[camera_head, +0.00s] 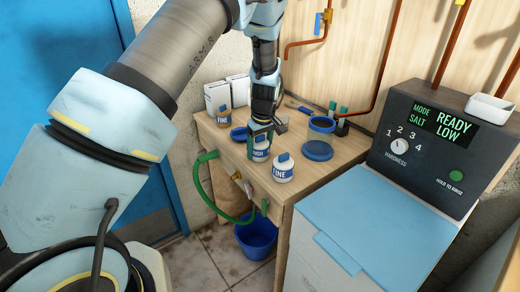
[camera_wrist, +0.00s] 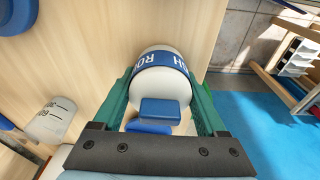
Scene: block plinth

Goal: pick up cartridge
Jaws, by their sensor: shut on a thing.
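A white cartridge (camera_head: 260,154) with a blue band is at the front of the wooden bench. Its label is partly readable and appears to say ROUGH. My gripper (camera_head: 261,138) comes down from above and is shut on it. In the wrist view the cartridge (camera_wrist: 160,80) sits between the two green fingers, with its blue tab towards the camera. I cannot tell whether its base touches the bench. A second white cartridge (camera_head: 283,172), labelled FINE, stands close by to the right. Another one marked FINE (camera_head: 223,117) stands at the back left.
Blue round lids (camera_head: 318,150) lie on the bench (camera_head: 345,150). White boxes (camera_head: 217,96) stand at its back. A green hose (camera_head: 200,185) hangs at the front, above a blue bucket (camera_head: 256,238). A softener cabinet (camera_head: 375,225) with a dark panel stands at right.

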